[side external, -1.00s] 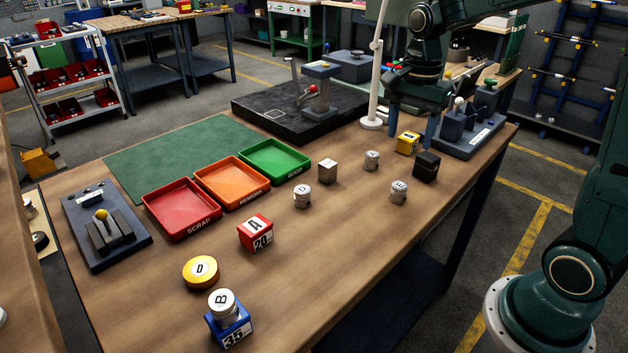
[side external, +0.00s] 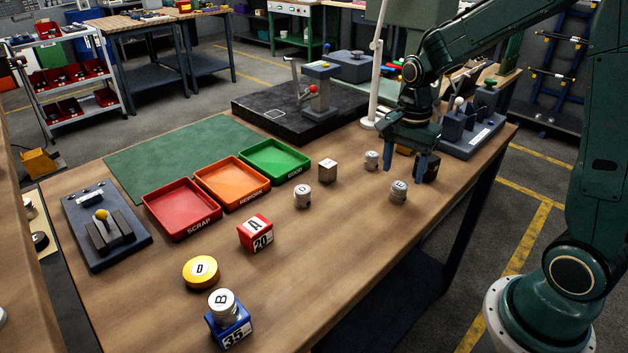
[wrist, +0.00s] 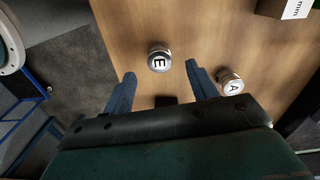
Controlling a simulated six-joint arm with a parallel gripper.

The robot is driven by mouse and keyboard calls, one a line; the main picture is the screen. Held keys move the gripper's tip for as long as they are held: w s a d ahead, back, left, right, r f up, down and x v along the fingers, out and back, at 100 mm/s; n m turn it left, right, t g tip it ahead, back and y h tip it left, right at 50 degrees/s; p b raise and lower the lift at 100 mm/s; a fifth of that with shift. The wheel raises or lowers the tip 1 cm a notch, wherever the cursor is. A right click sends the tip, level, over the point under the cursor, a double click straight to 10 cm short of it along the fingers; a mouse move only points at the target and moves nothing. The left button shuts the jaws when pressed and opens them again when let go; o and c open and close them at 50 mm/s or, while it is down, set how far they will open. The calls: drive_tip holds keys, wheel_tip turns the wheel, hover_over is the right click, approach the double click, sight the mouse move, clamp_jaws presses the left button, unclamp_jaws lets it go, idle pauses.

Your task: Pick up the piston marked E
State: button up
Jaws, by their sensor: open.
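The piston marked E (wrist: 159,61) is a short silver cylinder standing upright on the wooden bench, its lettered top facing up in the wrist view. It also shows in the side view (side external: 399,191), near the bench's right edge. My gripper (wrist: 161,69) is open and empty. In the wrist view the piston lies just beyond the fingertips, near the middle of the gap. In the side view my gripper (side external: 410,174) hangs above the bench, behind the piston and apart from it. Another piston, marked A (wrist: 230,80), stands just outside the right finger.
Red (side external: 150,206), orange and green trays lie farther left.

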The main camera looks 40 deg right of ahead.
sight(400, 185)
drive_tip(key=shift+f, duration=0.2)
drive_tip(key=shift+f, duration=2.55)
drive_tip(key=c, duration=1.1)
